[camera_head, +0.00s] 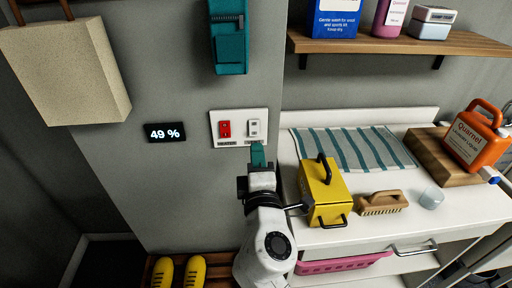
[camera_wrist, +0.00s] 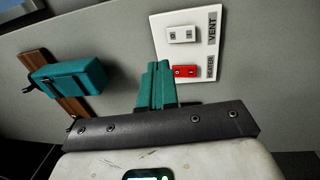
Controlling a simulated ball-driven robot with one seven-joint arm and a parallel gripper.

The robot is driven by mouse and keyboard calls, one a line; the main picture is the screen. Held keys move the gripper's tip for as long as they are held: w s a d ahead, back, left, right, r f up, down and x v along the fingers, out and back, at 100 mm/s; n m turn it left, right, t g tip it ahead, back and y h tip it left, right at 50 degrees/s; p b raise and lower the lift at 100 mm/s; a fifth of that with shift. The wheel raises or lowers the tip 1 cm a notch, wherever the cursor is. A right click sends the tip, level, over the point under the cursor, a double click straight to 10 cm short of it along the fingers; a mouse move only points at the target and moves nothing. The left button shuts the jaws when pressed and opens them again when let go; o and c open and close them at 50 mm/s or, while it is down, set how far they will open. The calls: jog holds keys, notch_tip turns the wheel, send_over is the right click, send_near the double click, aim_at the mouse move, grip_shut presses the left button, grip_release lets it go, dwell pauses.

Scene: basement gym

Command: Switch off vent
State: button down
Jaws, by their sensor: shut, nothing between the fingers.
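A white switch plate (camera_head: 239,142) is fixed on the grey wall, with a red switch (camera_head: 225,129) on the left and a white switch (camera_head: 254,128) on the right. In the wrist view the white switch (camera_wrist: 182,34) is beside the label VENT, and the red switch (camera_wrist: 187,71) is beside the label HEATER. I cannot tell which way the vent switch is set. My gripper (camera_head: 258,150) is shut and empty, its teal fingers just below the white switch in the head view. In the wrist view the fingers (camera_wrist: 156,82) are beside the plate; contact is not clear.
A display (camera_head: 165,133) reads 49 %. A teal holder (camera_head: 228,40) hangs above the plate. A beige box-like object (camera_head: 66,72) hangs at upper left. The counter at right holds a yellow box (camera_head: 325,192), a brush (camera_head: 383,203) and an orange jug (camera_head: 477,135).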

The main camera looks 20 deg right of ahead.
jog(key=shift+r+v, duration=0.25)
jog(key=shift+v, duration=0.75)
jog(key=shift+r+v, duration=0.25)
jog(key=shift+v, duration=0.75)
